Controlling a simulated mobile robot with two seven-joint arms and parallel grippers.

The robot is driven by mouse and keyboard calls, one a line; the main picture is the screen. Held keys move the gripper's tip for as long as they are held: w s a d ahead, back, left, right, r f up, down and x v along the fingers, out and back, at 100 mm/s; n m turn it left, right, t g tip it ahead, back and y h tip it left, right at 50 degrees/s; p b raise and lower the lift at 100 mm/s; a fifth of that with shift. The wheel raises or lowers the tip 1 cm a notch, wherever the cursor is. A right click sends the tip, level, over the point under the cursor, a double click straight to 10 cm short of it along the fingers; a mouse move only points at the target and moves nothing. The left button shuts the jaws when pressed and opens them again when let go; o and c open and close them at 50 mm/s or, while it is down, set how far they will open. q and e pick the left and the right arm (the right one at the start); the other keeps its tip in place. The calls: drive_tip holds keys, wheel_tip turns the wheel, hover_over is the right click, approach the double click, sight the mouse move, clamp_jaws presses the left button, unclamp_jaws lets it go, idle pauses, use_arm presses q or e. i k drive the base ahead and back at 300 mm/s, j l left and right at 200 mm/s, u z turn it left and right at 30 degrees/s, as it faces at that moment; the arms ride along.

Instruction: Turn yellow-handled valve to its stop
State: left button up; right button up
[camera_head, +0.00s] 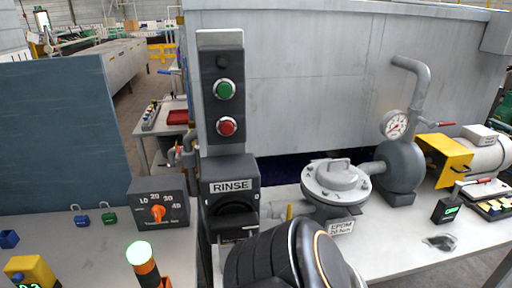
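A small yellow piece (289,212), which looks like the valve's handle, stands upright on the short pipe to the left of the grey lidded housing (336,183). It is small in the picture, and its exact turn cannot be told. A dark rounded arm part of mine with an orange ring fills the bottom middle, just in front of the valve, and may hide its lower part. Neither gripper's fingers show, so where they are relative to the handle cannot be seen.
A black RINSE switch box (232,195) with green and red buttons stands left of the valve. A grey pump (399,172) with a gauge is to the right. A dial box (160,204) and blue and green padlocks are at left. Bare table (395,245) lies right.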

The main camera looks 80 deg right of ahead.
sight(289, 214)
drive_tip(key=k+l, duration=0.3)
drive_tip(key=k, duration=0.2)
drive_tip(key=k+l, duration=0.35)
drive_tip(key=k, duration=0.15)
drive_tip(key=k+l, duration=0.3)
drive_tip(key=k, duration=0.2)
